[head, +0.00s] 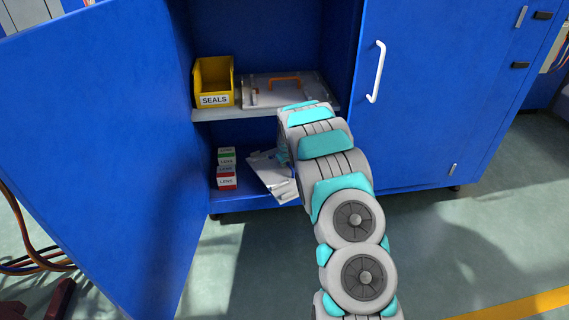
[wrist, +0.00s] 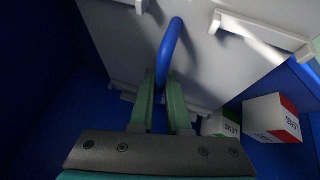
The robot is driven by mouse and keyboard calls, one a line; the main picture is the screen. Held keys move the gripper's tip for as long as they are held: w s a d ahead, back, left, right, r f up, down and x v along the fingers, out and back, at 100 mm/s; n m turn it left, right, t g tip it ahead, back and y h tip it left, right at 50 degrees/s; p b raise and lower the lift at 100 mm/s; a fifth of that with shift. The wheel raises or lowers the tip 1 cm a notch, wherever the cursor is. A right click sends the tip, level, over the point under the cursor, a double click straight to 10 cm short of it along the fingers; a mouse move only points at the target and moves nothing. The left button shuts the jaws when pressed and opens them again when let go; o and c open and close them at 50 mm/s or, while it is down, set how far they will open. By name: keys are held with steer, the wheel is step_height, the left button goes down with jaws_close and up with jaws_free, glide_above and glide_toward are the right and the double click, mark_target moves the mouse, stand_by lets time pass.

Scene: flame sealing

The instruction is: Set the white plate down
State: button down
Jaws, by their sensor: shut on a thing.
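The white plate (head: 268,176) is at the front of the lower compartment of the open blue cabinet and looks tilted. My arm hides its right part in the head view. In the wrist view the plate (wrist: 215,70) fills the upper part, with a blue handle (wrist: 169,48) standing out from it. My gripper (wrist: 164,88) is shut on this handle, with one green finger on each side. In the head view my gripper (head: 283,154) is mostly hidden by my wrist. I cannot tell whether the plate touches the cabinet floor.
LENS boxes (head: 227,170) stand left of the plate; in the wrist view, boxes (wrist: 272,118) sit close by its edge. The shelf above holds a yellow SEALS bin (head: 213,82) and a plate with an orange handle (head: 285,95). The blue door (head: 95,130) stands open at left.

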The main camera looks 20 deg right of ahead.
steer(key=shift+w+d, duration=0.2)
steer(key=shift+w, duration=0.5)
steer(key=shift+w+d, duration=0.25)
steer(key=shift+w, duration=0.5)
steer(key=shift+w+d, duration=0.2)
steer(key=shift+w, duration=0.5)
steer(key=shift+w+f+b, duration=0.1)
steer(key=shift+f+b, duration=0.05)
steer(key=shift+b, duration=0.2)
steer(key=shift+f+b, duration=0.3)
steer(key=shift+f, duration=1.25)
steer(key=shift+f, duration=0.15)
steer(key=c, duration=0.9)
jaws_free()
